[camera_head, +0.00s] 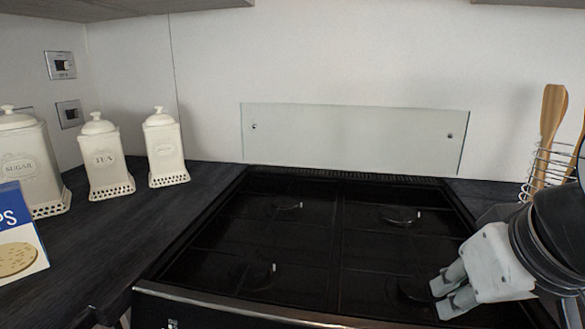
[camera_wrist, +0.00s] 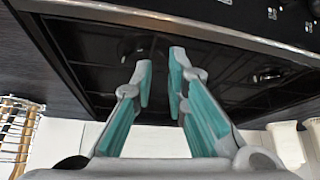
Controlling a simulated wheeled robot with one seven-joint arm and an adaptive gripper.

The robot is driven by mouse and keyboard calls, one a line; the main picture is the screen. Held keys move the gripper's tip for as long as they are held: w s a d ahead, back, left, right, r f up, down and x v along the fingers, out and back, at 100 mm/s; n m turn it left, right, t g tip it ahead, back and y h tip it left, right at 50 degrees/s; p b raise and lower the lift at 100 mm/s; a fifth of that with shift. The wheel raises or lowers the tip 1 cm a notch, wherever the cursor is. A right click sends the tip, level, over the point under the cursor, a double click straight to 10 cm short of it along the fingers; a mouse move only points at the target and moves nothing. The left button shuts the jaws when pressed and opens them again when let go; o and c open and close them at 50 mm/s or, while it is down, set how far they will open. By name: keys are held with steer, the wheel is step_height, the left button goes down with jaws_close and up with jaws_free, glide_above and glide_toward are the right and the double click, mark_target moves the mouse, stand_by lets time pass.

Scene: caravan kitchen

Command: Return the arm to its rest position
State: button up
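My gripper (camera_head: 443,298) is at the lower right of the head view, over the front right part of the black hob (camera_head: 335,225). Its fingers point left and down. In the wrist view my gripper (camera_wrist: 160,72) shows two teal-padded fingers, partly open with a clear gap between them. Nothing is held between the fingers. The hob (camera_wrist: 215,70) also shows in the wrist view, behind the fingers. My forearm is mostly cut off by the right edge of the head view.
A wire utensil rack (camera_head: 547,172) with wooden utensils stands behind my arm. White sugar (camera_head: 25,165), tea (camera_head: 104,160) and third (camera_head: 164,150) canisters stand on the left counter, with a blue-and-white packet (camera_head: 18,240) in front. A glass splashback (camera_head: 350,138) stands behind the hob.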

steer(key=s+r+g+p, duration=0.2)
steer(key=s+r+p, duration=1.1)
steer(key=p, duration=0.7)
step_height(320, 180, up, 4)
steer(key=shift+f+p, duration=0.25)
steer(key=shift+p, duration=0.1)
stand_by(0.9)
